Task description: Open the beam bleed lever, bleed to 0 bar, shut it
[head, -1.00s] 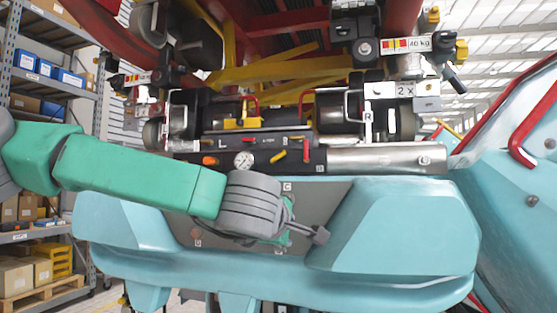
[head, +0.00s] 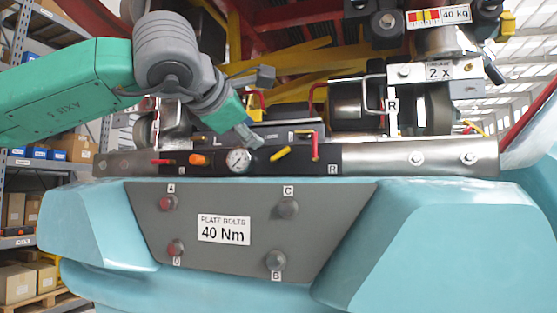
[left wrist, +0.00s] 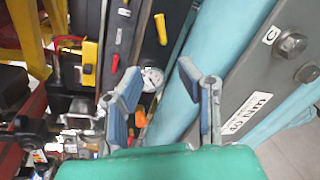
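The metal beam (head: 375,158) runs across the head view with a dark valve panel in its middle. On the panel are a round white gauge (head: 237,160), an orange knob (head: 198,160), a yellow lever (head: 279,153) and red levers at left (head: 161,162) and right (head: 314,146). No label marks one as the bleed lever, and the needle is too small to read. My left gripper (head: 252,137) hangs just above the gauge. In the left wrist view its fingers (left wrist: 165,88) are open and empty, with the gauge (left wrist: 152,78) beyond them. My right gripper is out of view.
Below the beam is a grey plate (head: 228,255) with several bolts and a 40 Nm label, between teal body panels (head: 410,240). Behind the beam stand metal handles and a clamp block (head: 435,75). Shelves with boxes (head: 20,205) are at the left.

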